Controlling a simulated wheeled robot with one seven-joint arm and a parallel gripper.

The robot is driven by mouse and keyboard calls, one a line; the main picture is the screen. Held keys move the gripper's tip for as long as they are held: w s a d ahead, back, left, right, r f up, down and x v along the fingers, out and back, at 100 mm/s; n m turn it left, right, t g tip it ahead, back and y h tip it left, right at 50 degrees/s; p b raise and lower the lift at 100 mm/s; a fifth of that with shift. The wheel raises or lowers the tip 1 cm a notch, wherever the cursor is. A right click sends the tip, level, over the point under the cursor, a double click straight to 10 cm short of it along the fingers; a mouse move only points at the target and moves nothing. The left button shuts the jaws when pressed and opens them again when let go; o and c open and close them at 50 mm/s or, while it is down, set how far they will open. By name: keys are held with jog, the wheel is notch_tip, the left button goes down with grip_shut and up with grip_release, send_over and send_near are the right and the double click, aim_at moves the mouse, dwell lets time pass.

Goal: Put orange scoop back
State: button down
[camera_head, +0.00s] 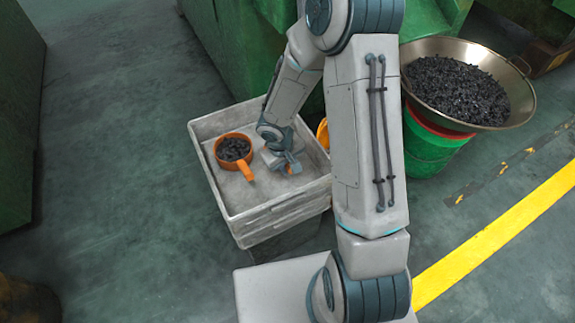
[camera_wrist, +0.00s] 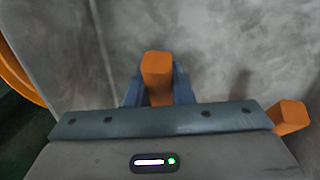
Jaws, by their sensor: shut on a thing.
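An orange scoop (camera_head: 234,148) full of dark pieces sits in the left part of the grey crate (camera_head: 226,205), its handle pointing to the lower right. My gripper (camera_head: 290,166) is low inside the crate, right of that handle. In the wrist view my gripper (camera_wrist: 157,92) is shut on an orange handle (camera_wrist: 157,72) with a blunt end. Another orange end (camera_wrist: 289,115) shows at the right. A curved orange rim (camera_wrist: 15,75) shows at the left edge. A second orange thing (camera_head: 322,132) is partly hidden behind my arm; whether it joins the held handle is unclear.
A wide metal pan (camera_head: 525,110) heaped with dark pieces rests on a red and green bin (camera_head: 430,150) to the right. Green machines (camera_head: 235,45) stand behind the crate. Open floor (camera_head: 120,150) lies to the left.

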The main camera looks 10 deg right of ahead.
jog(key=shift+f, duration=0.15)
jog(key=c, duration=1.3)
grip_release()
jog(key=shift+o, duration=0.2)
notch_tip(320, 180, up, 12)
jog(key=a+p, duration=0.2)
jog(key=p, duration=0.4)
jog(key=s+d+r+m+y, duration=0.1)
jog(key=s+d+r+m, duration=0.1)
jog(key=s+r, duration=0.6)
jog(key=s+d+r+m+y, duration=0.1)
jog(key=s+d+r, duration=0.3)
jog(key=s+r, duration=0.4)
jog(key=shift+r+m, duration=0.4)
jog(key=shift+r, duration=0.45)
